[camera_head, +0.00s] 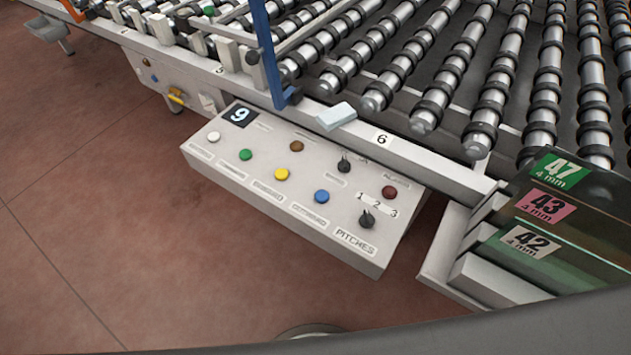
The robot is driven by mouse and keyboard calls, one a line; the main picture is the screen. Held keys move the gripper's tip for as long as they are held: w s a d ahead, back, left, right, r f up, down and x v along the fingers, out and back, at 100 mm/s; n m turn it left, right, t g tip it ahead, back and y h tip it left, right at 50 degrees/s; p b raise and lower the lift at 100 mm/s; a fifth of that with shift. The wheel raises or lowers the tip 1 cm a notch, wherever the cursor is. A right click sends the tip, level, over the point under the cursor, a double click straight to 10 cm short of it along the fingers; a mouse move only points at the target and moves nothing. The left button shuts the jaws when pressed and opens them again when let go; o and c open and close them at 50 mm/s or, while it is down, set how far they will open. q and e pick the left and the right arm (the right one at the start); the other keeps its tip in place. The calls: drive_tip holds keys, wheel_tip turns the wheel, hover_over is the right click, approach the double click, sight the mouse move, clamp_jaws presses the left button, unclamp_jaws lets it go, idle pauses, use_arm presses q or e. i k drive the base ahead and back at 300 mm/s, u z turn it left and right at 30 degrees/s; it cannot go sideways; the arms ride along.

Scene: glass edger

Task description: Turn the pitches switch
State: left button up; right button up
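The pitches switch (367,218) is a small black rotary knob near the lower right end of the white control panel (214,165). The label "PITCHES" is printed below it and the numbers 1, 2 and 3 are above it. The exact position its pointer takes is too small to tell. A second black knob (344,163) sits higher on the panel, next to a dark red button (389,192). Neither of my grippers shows in the head view, and nothing touches the switch.
White, green, yellow, blue and brown (297,146) buttons share the panel. The roller conveyor (450,75) lies behind it. A blue upright (266,50) stands at the panel's back edge. Glass slots with labels 47, 43 and 42 (530,241) are at right. Reddish floor (100,230) at left is clear.

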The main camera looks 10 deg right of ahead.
sight(365, 220)
drive_tip(key=z, duration=0.6)
drive_tip(key=k, duration=0.7)
drive_tip(key=z, duration=0.6)
